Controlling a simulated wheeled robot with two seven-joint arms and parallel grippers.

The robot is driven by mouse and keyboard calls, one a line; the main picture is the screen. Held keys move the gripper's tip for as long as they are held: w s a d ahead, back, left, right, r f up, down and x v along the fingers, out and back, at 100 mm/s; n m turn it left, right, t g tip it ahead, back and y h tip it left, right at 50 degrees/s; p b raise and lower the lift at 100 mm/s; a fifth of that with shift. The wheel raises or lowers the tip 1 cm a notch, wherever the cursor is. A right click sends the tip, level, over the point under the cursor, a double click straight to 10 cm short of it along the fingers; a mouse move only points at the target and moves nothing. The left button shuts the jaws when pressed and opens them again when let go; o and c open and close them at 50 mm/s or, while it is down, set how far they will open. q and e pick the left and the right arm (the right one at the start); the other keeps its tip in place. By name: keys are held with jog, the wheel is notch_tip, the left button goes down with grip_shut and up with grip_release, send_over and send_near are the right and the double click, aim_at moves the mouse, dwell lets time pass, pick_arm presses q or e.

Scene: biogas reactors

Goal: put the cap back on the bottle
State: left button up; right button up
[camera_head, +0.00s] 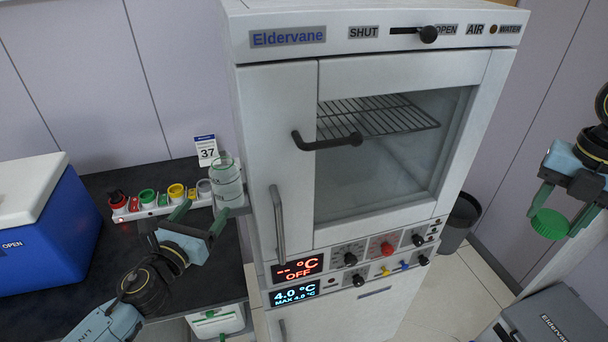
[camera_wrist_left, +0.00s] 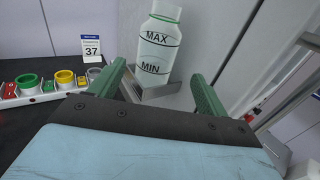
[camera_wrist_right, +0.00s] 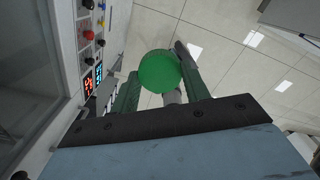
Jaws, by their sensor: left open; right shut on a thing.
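The bottle (camera_head: 227,181) is clear with MAX and MIN marks and stands upright on a small metal holder (camera_head: 238,209) at the left side of the white cabinet. It also shows in the left wrist view (camera_wrist_left: 160,42), its neck open at the top edge. My left gripper (camera_head: 198,218) is open just in front of the bottle, its fingers apart and not closed on it. The green cap (camera_head: 550,223) is in my right gripper (camera_head: 566,214), far to the right of the bottle. The cap also shows in the right wrist view (camera_wrist_right: 160,72) between the fingertips.
The white Eldervane cabinet (camera_head: 278,140) stands between the two grippers. A white rack (camera_head: 150,210) with coloured rings, a blue cooler (camera_head: 48,235) and a card reading 37 (camera_head: 206,150) are on the dark counter. A grey bin (camera_head: 461,222) and grey case (camera_head: 555,320) are at right.

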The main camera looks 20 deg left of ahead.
aim_at(218, 188)
pick_arm(q)
jog(key=shift+w, duration=2.05)
pick_arm(e)
jog(key=shift+r, duration=0.35)
pick_arm(q)
jog(key=shift+p, duration=0.3)
jog(key=w, duration=0.2)
jog(key=w+p, duration=0.1)
jog(key=w, duration=0.1)
jog(key=shift+a+r, duration=0.15)
jog(key=shift+r, duration=0.1)
pick_arm(e)
jog(key=shift+r, duration=0.5)
pick_arm(q)
jog(key=shift+w, duration=0.65)
jog(key=c, duration=1.2)
jog(key=shift+r, duration=0.15)
pick_arm(e)
jog(key=shift+r, duration=0.1)
